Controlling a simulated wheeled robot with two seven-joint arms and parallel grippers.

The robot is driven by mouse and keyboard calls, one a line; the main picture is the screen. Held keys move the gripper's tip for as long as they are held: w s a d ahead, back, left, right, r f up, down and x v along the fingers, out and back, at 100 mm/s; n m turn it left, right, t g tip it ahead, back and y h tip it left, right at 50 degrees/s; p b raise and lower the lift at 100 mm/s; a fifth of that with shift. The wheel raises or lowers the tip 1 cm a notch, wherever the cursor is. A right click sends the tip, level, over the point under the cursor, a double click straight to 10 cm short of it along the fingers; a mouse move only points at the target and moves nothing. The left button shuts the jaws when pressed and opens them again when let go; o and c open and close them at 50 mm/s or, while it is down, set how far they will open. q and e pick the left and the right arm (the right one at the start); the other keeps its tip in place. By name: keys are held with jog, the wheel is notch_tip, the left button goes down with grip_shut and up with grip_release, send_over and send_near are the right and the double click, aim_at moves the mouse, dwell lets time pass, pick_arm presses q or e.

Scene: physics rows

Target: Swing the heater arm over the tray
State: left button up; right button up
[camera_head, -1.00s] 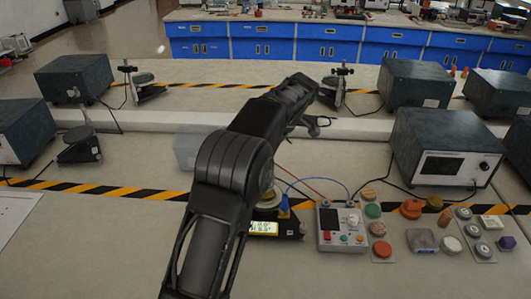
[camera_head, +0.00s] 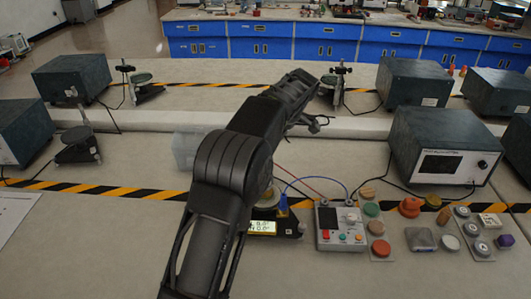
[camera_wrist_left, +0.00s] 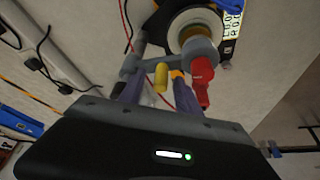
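The tray device shows in the left wrist view as a pale round tray (camera_wrist_left: 195,32) with a dark ring, beside a lit display. A grey bar with a yellow knob (camera_wrist_left: 161,77) and a red part (camera_wrist_left: 202,75) lies close to it; which piece is the heater arm I cannot tell for sure. My left gripper (camera_wrist_left: 155,85) is open, its two fingers apart on either side of the yellow knob; contact is not clear. In the head view my left arm covers most of the device, leaving its lit display (camera_head: 262,227). My right gripper is not in view.
A grey control box (camera_head: 341,227) with wires stands right of the device, with several coloured knobs beyond it. A large dark instrument (camera_head: 442,150) stands behind them. A clear box (camera_head: 186,150) sits behind my arm. The bench at the left front is mostly free.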

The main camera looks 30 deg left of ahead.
pick_arm(q)
jog(key=p+v, duration=0.4)
jog(key=v, duration=0.3)
dwell(0.4)
